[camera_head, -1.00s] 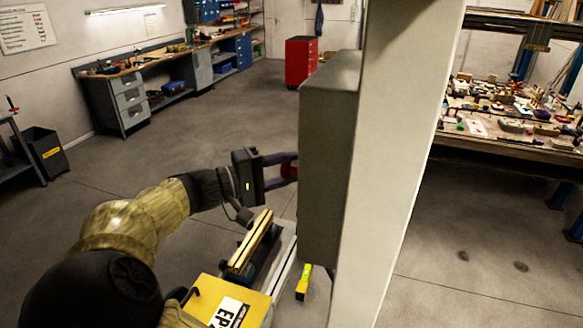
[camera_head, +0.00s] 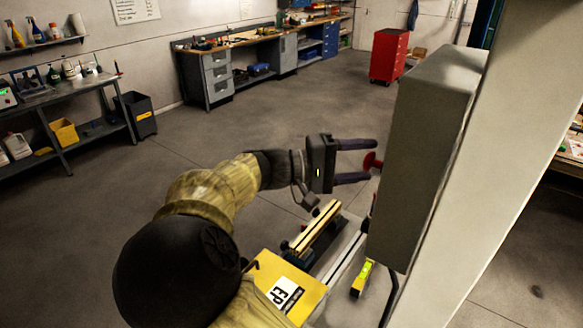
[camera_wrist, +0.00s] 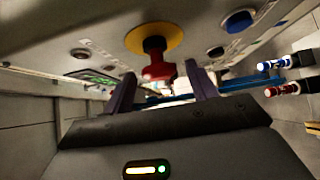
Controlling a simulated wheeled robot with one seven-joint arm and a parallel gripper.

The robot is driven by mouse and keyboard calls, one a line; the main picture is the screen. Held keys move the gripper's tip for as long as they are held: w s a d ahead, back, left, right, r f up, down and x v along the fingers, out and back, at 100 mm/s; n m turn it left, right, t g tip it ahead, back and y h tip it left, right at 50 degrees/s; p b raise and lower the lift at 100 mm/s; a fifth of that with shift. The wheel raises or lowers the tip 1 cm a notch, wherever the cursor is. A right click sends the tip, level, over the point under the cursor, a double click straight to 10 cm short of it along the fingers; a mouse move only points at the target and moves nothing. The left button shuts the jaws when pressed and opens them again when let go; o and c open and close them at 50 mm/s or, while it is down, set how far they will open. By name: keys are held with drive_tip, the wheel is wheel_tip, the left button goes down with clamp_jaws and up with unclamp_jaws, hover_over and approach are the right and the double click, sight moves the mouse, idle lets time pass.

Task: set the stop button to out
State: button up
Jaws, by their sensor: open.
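The stop button (camera_wrist: 157,62) is a red mushroom knob on a yellow round plate (camera_wrist: 140,38) on the panel in the wrist view. In the head view the red stop button (camera_head: 373,161) sticks out from the left face of the grey box (camera_head: 420,150). My gripper (camera_head: 372,161) is open, its two dark fingers pointing right at the box, one above and one below the level of the knob. In the wrist view my fingers (camera_wrist: 163,92) stand apart with the knob showing between them. I cannot tell whether either finger touches it.
A blue button (camera_wrist: 238,21) and other small controls sit on the same panel. A pale post (camera_head: 510,140) stands right of the box. Below are a yellow case (camera_head: 280,285) and a yellow level (camera_head: 361,278). The floor to the left is open.

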drive_tip(key=s+a+b, duration=0.2)
drive_tip(key=a+b, duration=0.2)
drive_tip(key=a, duration=1.1)
drive_tip(key=shift+s+a, duration=0.15)
drive_tip(key=shift+a, duration=0.1)
drive_tip(key=shift+s, duration=0.1)
